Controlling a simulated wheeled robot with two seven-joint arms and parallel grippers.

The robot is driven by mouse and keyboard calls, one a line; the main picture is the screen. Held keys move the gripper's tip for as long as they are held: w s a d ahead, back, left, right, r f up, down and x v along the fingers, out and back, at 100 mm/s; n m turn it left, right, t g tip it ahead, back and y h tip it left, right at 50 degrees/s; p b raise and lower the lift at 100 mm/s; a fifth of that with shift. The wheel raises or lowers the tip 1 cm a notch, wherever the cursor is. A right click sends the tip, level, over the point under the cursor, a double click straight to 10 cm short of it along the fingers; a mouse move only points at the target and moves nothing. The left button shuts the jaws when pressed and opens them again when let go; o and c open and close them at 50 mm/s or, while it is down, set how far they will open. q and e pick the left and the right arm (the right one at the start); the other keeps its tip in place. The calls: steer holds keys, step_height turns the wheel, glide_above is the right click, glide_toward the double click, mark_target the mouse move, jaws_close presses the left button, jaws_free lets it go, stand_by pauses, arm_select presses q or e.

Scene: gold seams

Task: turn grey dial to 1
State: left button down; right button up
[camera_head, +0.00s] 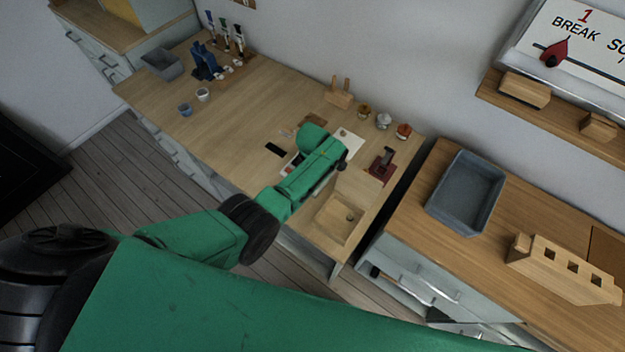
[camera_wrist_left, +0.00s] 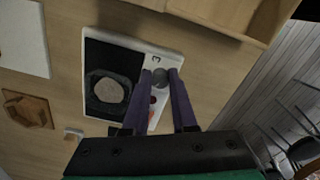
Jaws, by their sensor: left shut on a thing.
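A white panel (camera_wrist_left: 128,40) lies on the table in the left wrist view, with a black area and a round dark burner-like disc with a pale centre (camera_wrist_left: 108,90). The grey dial (camera_wrist_left: 160,76) is a small round knob near the panel's edge. A small dark mark like a 3 is printed beside it. My left gripper (camera_wrist_left: 161,73) is shut on the grey dial, one purple finger on each side. Red spots show between the fingers. In the head view my green arm covers most of the panel (camera_head: 286,167) and hides the dial and fingertips. My right gripper is not in view.
A wooden box (camera_head: 340,218) stands at the table's near right. A dark red stand (camera_head: 382,165) and several small jars are behind it. A grey bin (camera_head: 466,192) sits on the counter to the right. The table's left middle is mostly clear.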

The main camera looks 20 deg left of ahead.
arm_select(q)
steer(key=shift+w+a+r, duration=0.1)
steer(key=shift+w+r, duration=0.1)
steer(key=c, duration=0.7)
jaws_free()
steer(key=shift+s, duration=0.15)
steer(key=shift+r, duration=0.4)
step_height(320, 180, up, 14)
steer(key=b, duration=0.1)
steer(key=shift+f+b, duration=0.15)
steer(key=shift+b, duration=0.2)
steer(key=shift+s+f, duration=0.1)
